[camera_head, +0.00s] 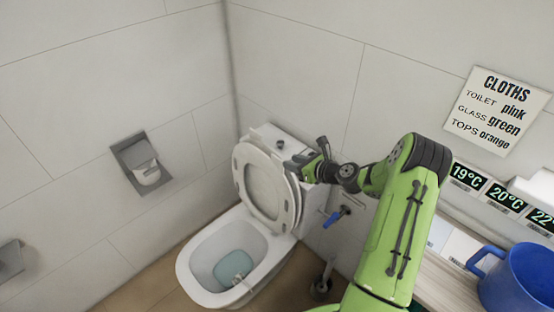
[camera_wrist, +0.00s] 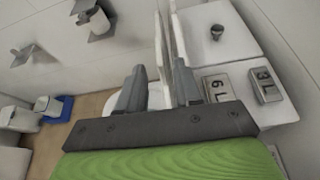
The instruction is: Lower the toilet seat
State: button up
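The white toilet (camera_head: 232,252) stands in the corner with its bowl uncovered. Its seat (camera_head: 262,182) is raised upright and leans back toward the cistern, with the lid behind it. My gripper (camera_head: 306,165) is at the right side of the raised seat, near its upper part. In the wrist view my gripper's fingers (camera_wrist: 158,90) are apart. The seat (camera_wrist: 160,45) shows edge-on between the fingers, nearer the right finger. The lid edge (camera_wrist: 178,45) shows beside it, around the right finger. Whether either finger touches the seat is unclear.
The cistern (camera_wrist: 215,38) with a knob on top stands behind the lid. A blue-handled valve (camera_head: 333,218) and a blue jug (camera_head: 520,278) are at the right. Walls close in behind.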

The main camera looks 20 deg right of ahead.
aim_at(280, 159)
jog(key=x, duration=0.8)
jog(key=shift+s, duration=0.1)
grip_shut()
